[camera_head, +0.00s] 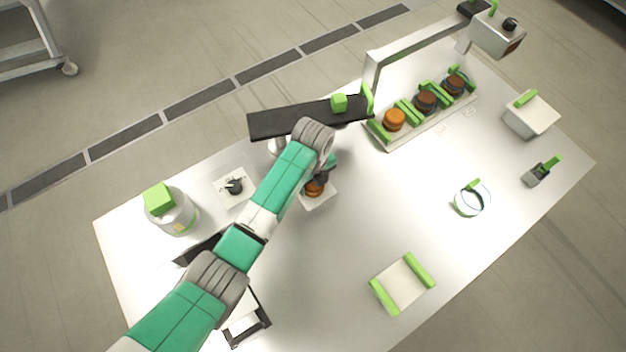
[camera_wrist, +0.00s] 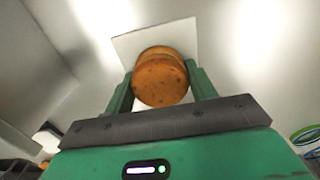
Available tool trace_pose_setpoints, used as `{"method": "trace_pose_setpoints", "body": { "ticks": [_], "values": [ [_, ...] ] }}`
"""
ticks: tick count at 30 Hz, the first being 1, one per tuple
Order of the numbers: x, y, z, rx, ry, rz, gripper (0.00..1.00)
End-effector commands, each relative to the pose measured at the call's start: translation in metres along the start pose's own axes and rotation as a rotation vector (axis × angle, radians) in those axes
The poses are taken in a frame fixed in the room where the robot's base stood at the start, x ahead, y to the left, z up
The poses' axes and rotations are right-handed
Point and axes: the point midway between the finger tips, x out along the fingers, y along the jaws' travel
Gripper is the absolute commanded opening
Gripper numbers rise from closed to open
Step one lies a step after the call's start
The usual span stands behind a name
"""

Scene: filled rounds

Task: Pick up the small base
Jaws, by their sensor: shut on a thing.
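The small base (camera_wrist: 160,82) is an orange-brown round with speckled faces, held between the two green fingers of my gripper (camera_wrist: 160,75) in the wrist view. A second round edge shows just behind it, with a thin paler band between; I cannot tell whether the two are joined. A white square plate (camera_wrist: 127,45) lies behind them. In the head view my gripper (camera_head: 324,170) is over that plate (camera_head: 322,202), and the brown round (camera_head: 314,188) shows partly beneath it. The forearm and wrist hide part of this. I cannot tell whether the round touches the plate.
A tray (camera_head: 432,128) holds one orange and two darker rounds between green dividers. A black board (camera_head: 290,119) stands behind my wrist. A canister (camera_head: 180,216), a green-handled plate (camera_head: 404,284), a clear ring (camera_head: 470,200) and a white box (camera_head: 530,118) stand about.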

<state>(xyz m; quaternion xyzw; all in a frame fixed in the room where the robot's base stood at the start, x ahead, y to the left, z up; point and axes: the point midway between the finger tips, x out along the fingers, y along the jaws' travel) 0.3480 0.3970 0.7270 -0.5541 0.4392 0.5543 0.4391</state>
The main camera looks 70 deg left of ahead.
Motion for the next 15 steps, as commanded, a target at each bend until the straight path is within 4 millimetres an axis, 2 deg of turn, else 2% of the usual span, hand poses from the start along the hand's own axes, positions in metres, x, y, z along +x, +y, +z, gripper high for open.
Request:
{"method": "trace_pose_setpoints", "body": {
  "ticks": [5,15],
  "values": [
    [-0.008,0.000,0.000,0.000,-0.001,-0.001,0.46],
    [-0.040,-0.001,0.000,0.001,-0.001,-0.002,0.46]
  ]
}}
